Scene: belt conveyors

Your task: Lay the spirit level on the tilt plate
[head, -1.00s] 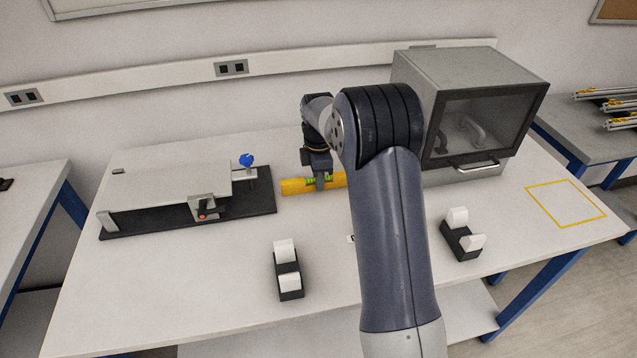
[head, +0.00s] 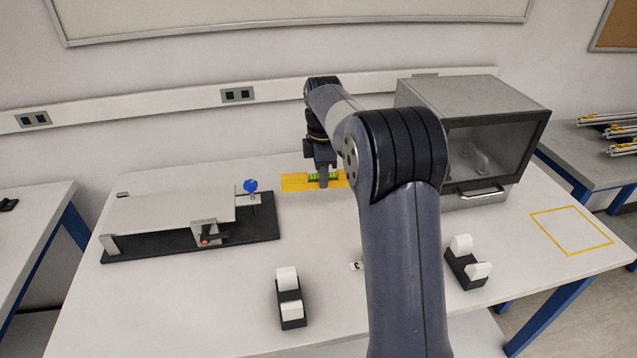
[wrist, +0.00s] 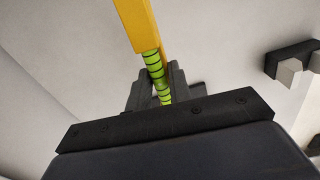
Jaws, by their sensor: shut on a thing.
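The yellow spirit level (head: 295,182) with a green vial is held in my gripper (head: 322,182), whose fingers are shut around its middle. The level lies sideways in the head view, behind the table's middle, and my arm hides its right end. In the wrist view the level (wrist: 138,22) runs up from between the fingers (wrist: 160,92), with its green vial at the grip. The tilt plate (head: 165,212) is a flat grey plate on a dark base (head: 258,228), to the left of the level. A blue knob (head: 250,186) stands at its right end. The level is apart from the plate.
A grey box with a dark glass door (head: 490,130) stands at the right rear. Two black holders with white rollers (head: 290,298) (head: 466,262) stand near the front. A yellow outlined square (head: 572,230) marks the right side. The table between plate and front holder is clear.

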